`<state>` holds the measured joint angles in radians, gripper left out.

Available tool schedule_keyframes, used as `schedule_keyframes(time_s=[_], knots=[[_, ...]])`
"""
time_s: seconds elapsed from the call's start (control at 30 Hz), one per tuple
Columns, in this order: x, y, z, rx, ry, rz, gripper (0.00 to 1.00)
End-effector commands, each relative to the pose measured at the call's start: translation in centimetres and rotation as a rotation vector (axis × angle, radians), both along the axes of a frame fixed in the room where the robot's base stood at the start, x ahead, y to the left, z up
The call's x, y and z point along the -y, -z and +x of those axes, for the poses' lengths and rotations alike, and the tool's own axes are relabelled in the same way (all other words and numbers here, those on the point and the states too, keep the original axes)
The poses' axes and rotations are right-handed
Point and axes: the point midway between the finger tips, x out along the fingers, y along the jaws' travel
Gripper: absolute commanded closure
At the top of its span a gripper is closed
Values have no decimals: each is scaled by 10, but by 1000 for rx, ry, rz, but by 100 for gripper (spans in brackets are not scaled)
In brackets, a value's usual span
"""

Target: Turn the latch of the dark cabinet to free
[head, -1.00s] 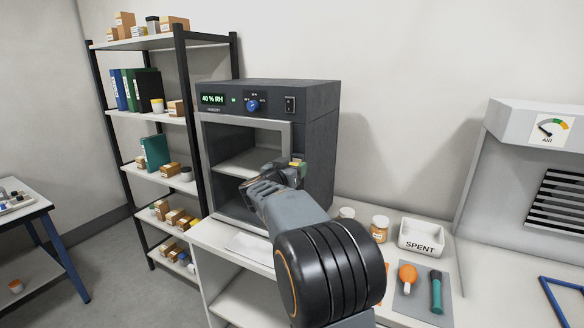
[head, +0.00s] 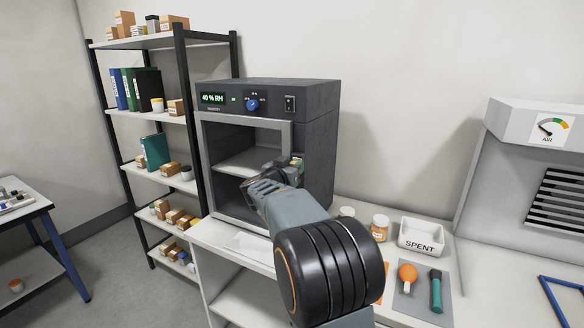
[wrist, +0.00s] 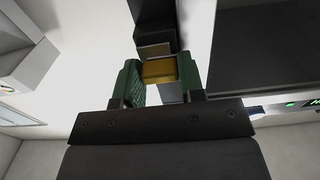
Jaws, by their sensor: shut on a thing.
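The dark cabinet (head: 318,140) stands on the white bench, with a glazed door in a grey frame (head: 291,140) at its front. Its latch is a small yellow piece beside the door frame. In the wrist view the latch (wrist: 158,71) sits between the green finger pads of my gripper (wrist: 160,85), which is shut on it. In the head view my gripper (head: 288,172) is at the right edge of the door, and my arm and hand hide most of the latch. I cannot tell the latch's exact angle.
The panel above the door has a lit display (head: 213,98), a blue knob (head: 253,105) and a switch. Right of my arm are a jar (head: 380,228), a white SPENT bin (head: 422,235) and tools on a grey mat (head: 411,309). A shelf rack (head: 180,120) stands left.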

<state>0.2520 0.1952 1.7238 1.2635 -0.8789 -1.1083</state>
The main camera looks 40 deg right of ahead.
Motion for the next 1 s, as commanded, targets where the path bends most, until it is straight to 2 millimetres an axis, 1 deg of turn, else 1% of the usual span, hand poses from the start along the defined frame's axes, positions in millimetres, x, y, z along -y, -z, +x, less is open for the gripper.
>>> schedule_keyframes(time_s=[0.17, 0.37, 1.0], knots=[[0, 1, 0, 31, 1, 18, 88], [1, 1, 0, 137, 3, 76, 88], [1, 3, -1, 668, 2, 362, 88]])
